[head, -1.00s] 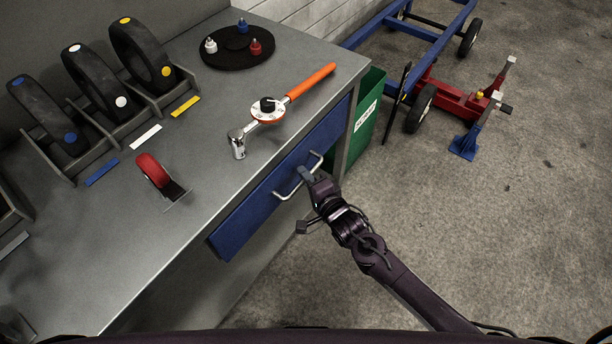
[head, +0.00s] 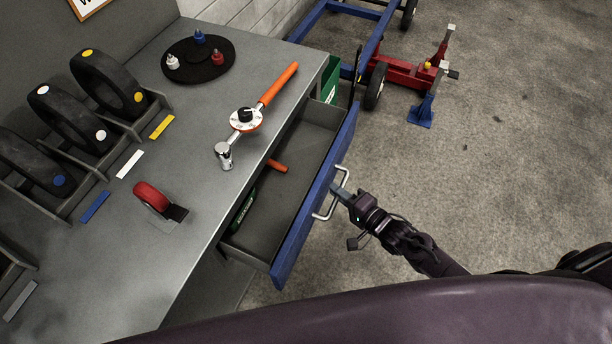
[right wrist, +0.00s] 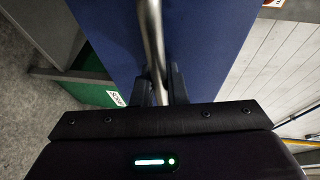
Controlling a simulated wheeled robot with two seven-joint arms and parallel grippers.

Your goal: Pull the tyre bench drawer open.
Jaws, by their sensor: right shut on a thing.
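The tyre bench drawer (head: 312,205) has a blue front and stands well out from the grey bench (head: 130,250). Its grey inside shows, with an orange-handled thing (head: 276,166) and a green thing (head: 243,212) partly hidden under the bench top. My right gripper (head: 341,190) is at the silver bar handle (head: 330,205) on the drawer front. In the right wrist view, its fingers (right wrist: 160,88) are shut around the handle bar (right wrist: 153,45), with the blue front behind. My left gripper is not in view.
A green bin (head: 329,82) stands beyond the drawer. The floor at right is clear up to the red jack (head: 405,72).

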